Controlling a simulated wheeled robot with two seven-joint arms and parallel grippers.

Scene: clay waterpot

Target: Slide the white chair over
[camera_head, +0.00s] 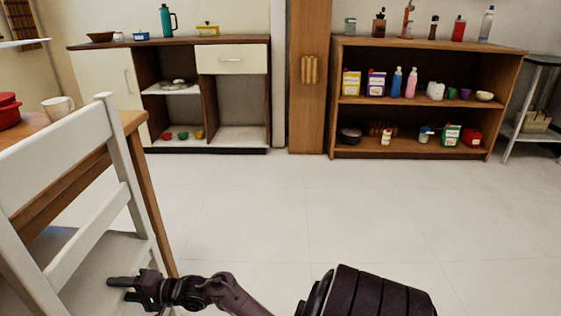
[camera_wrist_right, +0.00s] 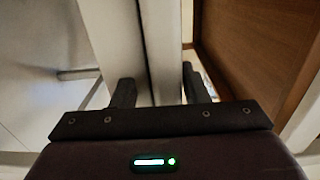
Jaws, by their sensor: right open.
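The white chair (camera_head: 118,170) stands at the left in the head view, its slatted back toward me and its seat (camera_head: 100,270) beside a wooden table. My right gripper (camera_head: 112,288) is at the chair's near right side, low by the seat. In the right wrist view, the open gripper (camera_wrist_right: 160,92) has a white upright part of the chair (camera_wrist_right: 160,50) between its two dark fingers. I cannot tell whether either finger touches it. My left gripper is not in view.
A wooden table (camera_head: 142,125) with a white mug (camera_head: 58,107) and a red pot (camera_head: 8,110) stands behind the chair. A cabinet (camera_head: 232,60) and a shelf unit (camera_head: 335,100) line the back wall. The tiled floor (camera_head: 300,210) in the middle is clear.

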